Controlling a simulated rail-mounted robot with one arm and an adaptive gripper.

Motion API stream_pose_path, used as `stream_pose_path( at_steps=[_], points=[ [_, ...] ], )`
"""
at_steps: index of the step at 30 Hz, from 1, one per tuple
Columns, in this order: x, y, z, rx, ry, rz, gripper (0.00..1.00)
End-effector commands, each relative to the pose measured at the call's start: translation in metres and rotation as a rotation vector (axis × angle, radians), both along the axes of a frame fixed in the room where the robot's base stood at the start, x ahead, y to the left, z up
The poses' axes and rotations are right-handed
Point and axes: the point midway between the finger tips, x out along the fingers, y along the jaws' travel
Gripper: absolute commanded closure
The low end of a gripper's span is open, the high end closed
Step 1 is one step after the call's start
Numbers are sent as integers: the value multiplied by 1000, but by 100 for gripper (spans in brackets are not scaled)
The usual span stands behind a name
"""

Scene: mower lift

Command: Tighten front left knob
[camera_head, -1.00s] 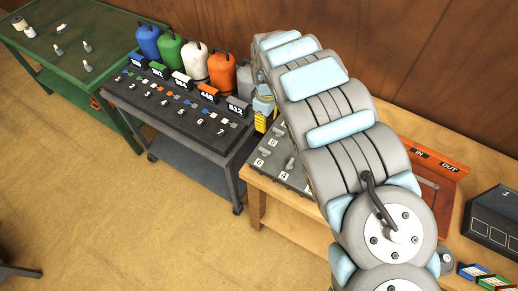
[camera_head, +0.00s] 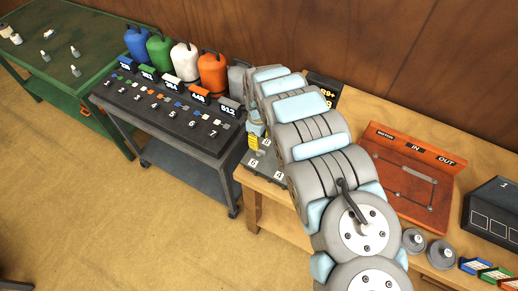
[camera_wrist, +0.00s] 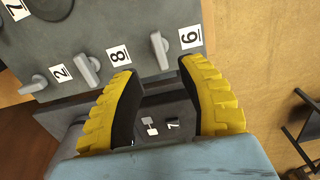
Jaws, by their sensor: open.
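A dark grey board (camera_head: 266,192) with grey lever knobs and numbered white labels lies at the left end of the wooden bench. In the wrist view, one knob (camera_wrist: 160,50) stands at the board's corner beside a label reading 6 or 9. Another knob (camera_wrist: 88,70) is by label 8, and a third (camera_wrist: 34,86) by label 2. My gripper (camera_wrist: 158,69) has yellow fingers with black pads, spread apart and empty. The corner knob is just beyond the gap between the fingertips. In the head view my arm hides much of the board, and the gripper (camera_head: 253,140) shows only partly.
A dark cart (camera_head: 170,105) with several coloured jugs stands close left of the bench (camera_head: 265,212). A red-brown panel (camera_head: 415,175) and grey discs (camera_head: 413,241) lie to the right. A green table (camera_head: 60,95) stands at far left. The floor in front is clear.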

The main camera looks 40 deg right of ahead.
Motion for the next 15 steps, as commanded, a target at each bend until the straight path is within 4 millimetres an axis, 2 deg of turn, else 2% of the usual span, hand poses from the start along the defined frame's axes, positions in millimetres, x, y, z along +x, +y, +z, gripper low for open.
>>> stream_pose_path(
  at_steps=[15],
  points=[
    [0, 1, -44, 2, -2, -1, 60]
  ],
)
